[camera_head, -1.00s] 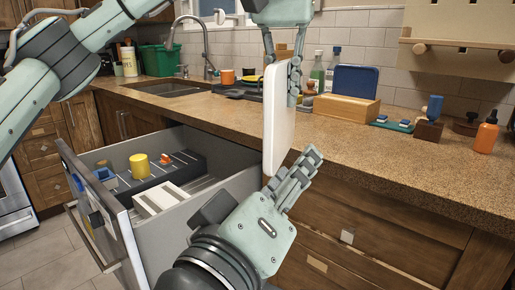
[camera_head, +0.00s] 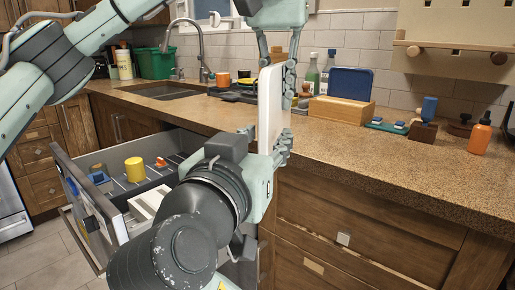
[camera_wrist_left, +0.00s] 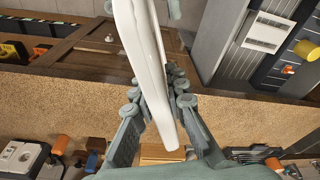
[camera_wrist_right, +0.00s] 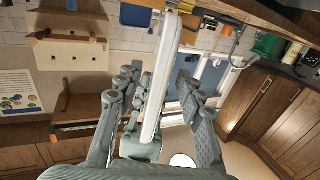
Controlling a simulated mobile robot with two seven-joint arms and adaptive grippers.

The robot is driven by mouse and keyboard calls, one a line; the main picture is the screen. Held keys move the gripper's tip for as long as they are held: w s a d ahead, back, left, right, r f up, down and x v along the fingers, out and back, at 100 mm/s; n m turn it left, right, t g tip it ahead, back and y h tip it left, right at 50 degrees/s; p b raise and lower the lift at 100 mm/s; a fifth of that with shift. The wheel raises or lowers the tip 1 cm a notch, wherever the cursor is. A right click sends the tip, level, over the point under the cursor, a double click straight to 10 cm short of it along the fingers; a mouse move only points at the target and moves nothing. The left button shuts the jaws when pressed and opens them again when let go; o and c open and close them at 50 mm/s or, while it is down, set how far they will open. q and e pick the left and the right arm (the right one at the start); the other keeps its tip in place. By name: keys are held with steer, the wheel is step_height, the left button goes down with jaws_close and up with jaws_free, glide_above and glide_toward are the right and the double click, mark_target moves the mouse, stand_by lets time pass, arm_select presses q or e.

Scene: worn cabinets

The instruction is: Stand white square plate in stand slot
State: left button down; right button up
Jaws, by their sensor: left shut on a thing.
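The white square plate (camera_head: 271,108) is upright, seen nearly edge-on, held up in front of the counter edge. My left gripper (camera_head: 278,82) comes down from above and is shut on its upper part; the left wrist view shows the plate (camera_wrist_left: 148,50) between the fingers. My right gripper (camera_head: 268,147) is at the lower end of the plate. In the right wrist view its fingers stand on either side of the plate (camera_wrist_right: 160,80), with a gap on the right side, so it looks open. A wooden stand (camera_head: 342,109) on the counter has a blue board (camera_head: 353,83) upright in it.
The open drawer (camera_head: 150,180) holds a yellow cup (camera_head: 135,169) and white items below my arms. On the counter, bottles (camera_head: 312,74) stand behind the plate; blue-topped blocks, a brown block (camera_head: 423,132) and an orange bottle (camera_head: 480,137) are to the right. The front counter is clear.

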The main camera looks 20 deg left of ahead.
mark_target(276, 124)
steer(key=w, duration=0.7)
steer(key=shift+c, duration=0.5)
jaws_close()
arm_select(q)
steer(key=c, duration=1.5)
jaws_free()
steer(key=shift+o, duration=0.2)
steer(key=shift+r, duration=0.1)
